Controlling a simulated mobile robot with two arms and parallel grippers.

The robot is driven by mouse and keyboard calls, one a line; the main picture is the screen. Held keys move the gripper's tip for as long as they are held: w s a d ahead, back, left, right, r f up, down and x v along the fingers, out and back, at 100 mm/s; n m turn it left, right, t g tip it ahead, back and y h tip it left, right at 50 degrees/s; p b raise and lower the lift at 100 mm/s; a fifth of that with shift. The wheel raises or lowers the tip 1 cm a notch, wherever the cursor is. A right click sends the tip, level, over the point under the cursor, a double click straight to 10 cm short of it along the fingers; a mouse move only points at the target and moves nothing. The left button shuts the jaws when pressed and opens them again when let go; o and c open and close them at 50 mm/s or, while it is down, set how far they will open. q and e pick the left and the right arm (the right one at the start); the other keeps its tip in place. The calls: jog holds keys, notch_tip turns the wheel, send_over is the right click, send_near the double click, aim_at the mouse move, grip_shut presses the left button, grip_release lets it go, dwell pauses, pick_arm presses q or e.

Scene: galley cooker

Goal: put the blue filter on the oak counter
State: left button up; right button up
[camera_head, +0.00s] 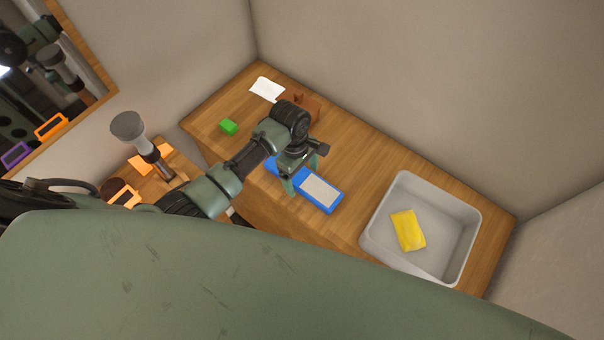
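The blue filter (332,205) is a flat blue block with a light grey panel on top, in the head view. It lies at the front middle of the oak counter (355,165), or very close above it. My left gripper (302,176) is over the filter, with one teal finger at each long side. The gripper's body and wrist hide part of the filter. I cannot tell whether the fingers press on its sides or stand slightly apart from them. My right gripper is not in view.
A grey bin (380,213) with a yellow item (408,231) inside stands at the counter's right. Clear wood lies behind the filter. A mirror (75,40) hangs at upper left.

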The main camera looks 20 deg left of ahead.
pick_arm(q)
notch_tip(320, 180, up, 12)
jog(key=a+b, duration=0.1)
jog(key=b, duration=0.1)
jog(key=shift+w+a, duration=0.3)
jog(key=shift+a, duration=0.05)
dwell(0.6)
jog(key=s+f+m+t, duration=0.2)
jog(key=s+f+m, duration=0.35)
jog(key=s, duration=0.25)
jog(key=s+a+r+m+t+y, duration=0.15)
jog(key=s+a+m, duration=0.35)
jog(key=s+m, duration=0.65)
notch_tip(320, 180, down, 31)
jog(key=s+b, duration=0.2)
jog(key=b, duration=0.5)
jog(key=s+a+f+g+b, duration=0.1)
jog(key=s+f+b, duration=0.1)
jog(key=s+f, duration=0.6)
jog(key=s+a+f+b, duration=0.1)
jog(key=s+f+b, duration=0.2)
jog(key=s+f, duration=0.4)
notch_tip(320, 180, down, 6)
jog(key=shift+s+a+f+n+g, duration=0.2)
jog(key=shift+s+a+n+g, duration=0.1)
jog(key=shift+s+g, duration=0.05)
